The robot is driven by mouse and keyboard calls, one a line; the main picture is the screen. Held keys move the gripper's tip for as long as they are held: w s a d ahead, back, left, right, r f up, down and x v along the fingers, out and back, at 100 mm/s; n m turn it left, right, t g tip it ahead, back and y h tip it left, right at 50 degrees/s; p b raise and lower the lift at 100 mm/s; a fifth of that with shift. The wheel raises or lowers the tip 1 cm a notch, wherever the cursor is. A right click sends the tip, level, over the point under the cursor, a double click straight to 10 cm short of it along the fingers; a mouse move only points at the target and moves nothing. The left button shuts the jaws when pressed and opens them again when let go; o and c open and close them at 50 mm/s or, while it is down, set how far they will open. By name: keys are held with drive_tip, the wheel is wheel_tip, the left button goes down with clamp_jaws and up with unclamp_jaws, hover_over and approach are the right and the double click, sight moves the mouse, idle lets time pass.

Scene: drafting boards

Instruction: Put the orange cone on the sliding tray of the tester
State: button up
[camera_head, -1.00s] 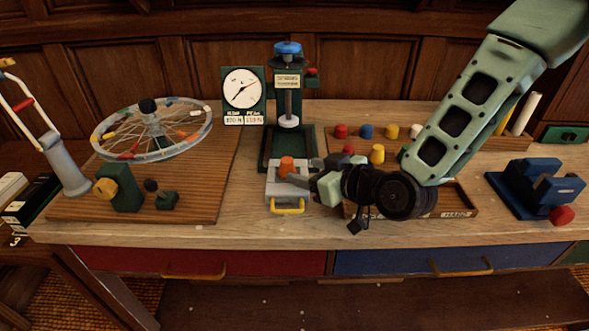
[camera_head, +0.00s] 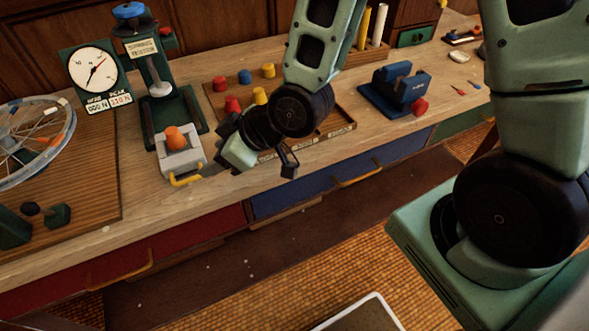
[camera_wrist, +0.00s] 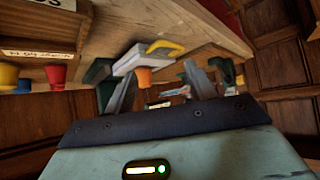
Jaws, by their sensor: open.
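The orange cone (camera_head: 175,138) stands upright on the grey sliding tray (camera_head: 182,164) of the green tester (camera_head: 150,62). The tray is pulled out toward the front, with its yellow handle (camera_head: 186,181) facing the table edge. My gripper (camera_head: 221,160) is just right of the tray, apart from the cone, and its fingers are partly hidden in the head view. In the wrist view, which is upside down, my gripper (camera_wrist: 158,82) is open and empty. The cone (camera_wrist: 144,76) and tray (camera_wrist: 140,58) show beyond the fingers.
A shallow wooden tray (camera_head: 338,134) with several red, blue and yellow pieces lies right of the tester, behind my gripper. A dial gauge (camera_head: 93,70) stands left of it. A spoked wheel (camera_head: 30,140) is at far left. A blue fixture (camera_head: 398,88) stands farther right.

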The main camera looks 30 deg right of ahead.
drive_tip(key=s+d+r+m+g+h, duration=0.1)
drive_tip(key=s+d+r+g+h, duration=0.2)
drive_tip(key=s, duration=0.6)
drive_tip(key=s+d+r+m+g+h, duration=0.1)
drive_tip(key=s+d+r+g+h, duration=0.2)
drive_tip(key=s, duration=0.5)
wheel_tip(320, 180, up, 3)
drive_tip(key=shift+s+d+f+h, duration=0.2)
drive_tip(key=shift+s+d+h, duration=0.15)
drive_tip(key=shift+d, duration=0.25)
